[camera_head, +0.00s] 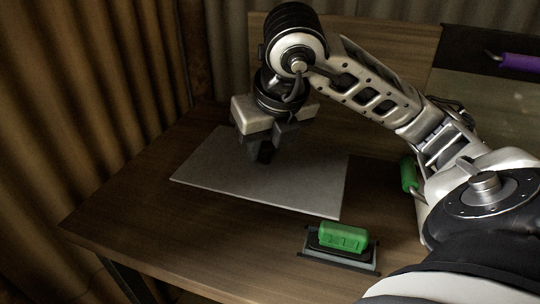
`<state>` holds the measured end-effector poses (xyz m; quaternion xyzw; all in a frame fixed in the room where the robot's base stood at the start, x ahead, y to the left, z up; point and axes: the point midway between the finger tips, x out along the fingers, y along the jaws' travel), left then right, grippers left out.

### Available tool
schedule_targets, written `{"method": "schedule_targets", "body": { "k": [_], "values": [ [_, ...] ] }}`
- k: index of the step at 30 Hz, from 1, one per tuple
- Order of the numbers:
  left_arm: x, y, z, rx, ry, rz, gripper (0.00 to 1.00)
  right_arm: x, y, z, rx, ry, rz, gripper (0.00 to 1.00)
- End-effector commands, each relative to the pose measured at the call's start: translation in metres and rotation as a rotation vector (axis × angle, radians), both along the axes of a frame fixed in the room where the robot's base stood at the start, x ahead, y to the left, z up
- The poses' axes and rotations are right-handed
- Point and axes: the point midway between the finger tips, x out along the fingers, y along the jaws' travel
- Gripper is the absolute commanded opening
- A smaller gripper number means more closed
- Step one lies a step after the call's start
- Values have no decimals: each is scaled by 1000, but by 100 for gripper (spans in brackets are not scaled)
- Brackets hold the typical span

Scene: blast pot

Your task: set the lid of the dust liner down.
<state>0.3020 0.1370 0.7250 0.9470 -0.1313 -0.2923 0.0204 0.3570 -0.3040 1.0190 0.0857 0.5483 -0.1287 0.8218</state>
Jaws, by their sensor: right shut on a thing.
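A flat grey rectangular plate, which looks like the lid of the dust liner (306,181), is level at the middle of the wooden table. My right gripper (265,150) points straight down over its middle, shut on a small dark knob or grip there. The fingers hide most of that grip. I cannot tell whether the lid rests on the table or hangs just above it. My left gripper is not in view.
A green block in a dark holder (342,238) sits near the lid's front right corner. A green handle (408,175) stands beside my right arm. A purple-handled thing (519,61) lies at the back right. The wooden table (150,215) is bare at the left and front.

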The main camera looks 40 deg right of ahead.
Motion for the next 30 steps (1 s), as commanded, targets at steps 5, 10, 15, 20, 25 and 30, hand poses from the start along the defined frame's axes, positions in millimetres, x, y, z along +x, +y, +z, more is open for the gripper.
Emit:
{"method": "schedule_targets", "body": {
  "k": [5, 10, 15, 20, 25, 30],
  "values": [
    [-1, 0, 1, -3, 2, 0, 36, 35, -28, -22, 1, 6, -4, 2],
    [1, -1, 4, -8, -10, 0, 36, 56, -43, -53, 0, 4, 0, 2],
    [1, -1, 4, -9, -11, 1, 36, 67, -50, -68, 0, 1, 2, 2],
    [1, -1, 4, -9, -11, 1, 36, 75, -57, -81, 1, 3, 1, 2],
    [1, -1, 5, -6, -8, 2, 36, 75, -56, -105, -1, 2, 4, 2],
    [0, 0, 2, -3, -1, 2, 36, 75, -56, -110, 0, -1, 4, 2]
  ]
}}
